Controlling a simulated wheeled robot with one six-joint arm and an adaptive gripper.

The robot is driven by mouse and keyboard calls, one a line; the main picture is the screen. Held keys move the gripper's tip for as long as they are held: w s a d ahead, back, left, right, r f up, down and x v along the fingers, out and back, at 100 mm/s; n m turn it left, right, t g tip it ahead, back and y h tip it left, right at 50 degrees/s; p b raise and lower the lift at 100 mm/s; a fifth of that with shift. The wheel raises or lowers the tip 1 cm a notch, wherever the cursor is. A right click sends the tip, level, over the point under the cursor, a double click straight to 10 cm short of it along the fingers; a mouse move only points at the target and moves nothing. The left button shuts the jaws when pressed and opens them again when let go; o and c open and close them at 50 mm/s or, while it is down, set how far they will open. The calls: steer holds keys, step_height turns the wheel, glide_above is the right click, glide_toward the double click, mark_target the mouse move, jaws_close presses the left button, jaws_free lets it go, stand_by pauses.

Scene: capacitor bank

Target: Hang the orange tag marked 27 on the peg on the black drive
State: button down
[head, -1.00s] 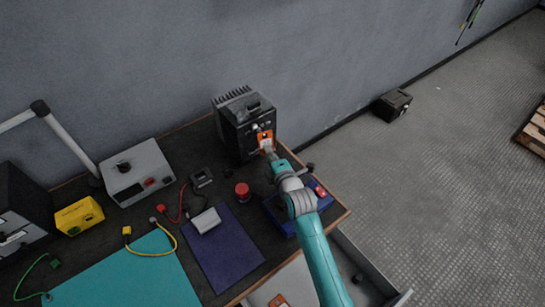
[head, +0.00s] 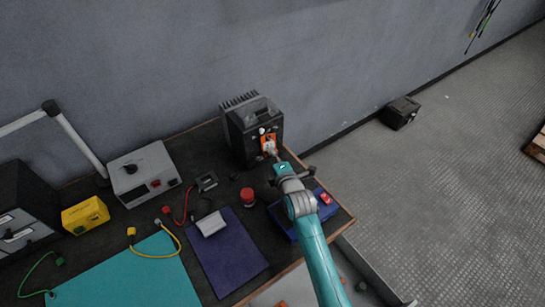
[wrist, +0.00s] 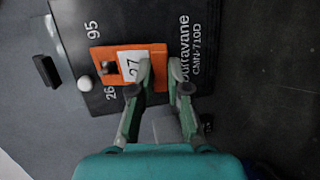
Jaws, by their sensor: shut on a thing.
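The black drive (head: 237,140) stands upright at the back right of the bench, and its front face (wrist: 112,25) fills much of the wrist view. The orange tag marked 27 (wrist: 105,52) lies flat-on against or just before that face; I cannot tell whether it touches. My gripper (wrist: 160,70) is shut on the end of the tag with the white number label. The tag's hole (wrist: 108,68) is at its far end from my fingers, with something dark showing in it. I cannot tell whether the peg is through it. The tag also shows in the head view (head: 268,141).
A white round knob (wrist: 85,85) sits on the drive face beside the tag. On the bench are a red button (head: 247,195), a grey box (head: 144,173), a yellow box (head: 85,215) and a blue case (head: 285,220) under my arm. The wall is close behind.

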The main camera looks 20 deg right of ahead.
steer(key=c, duration=1.1)
jaws_free()
steer(key=shift+o, duration=0.2)
steer(key=v, duration=1.2)
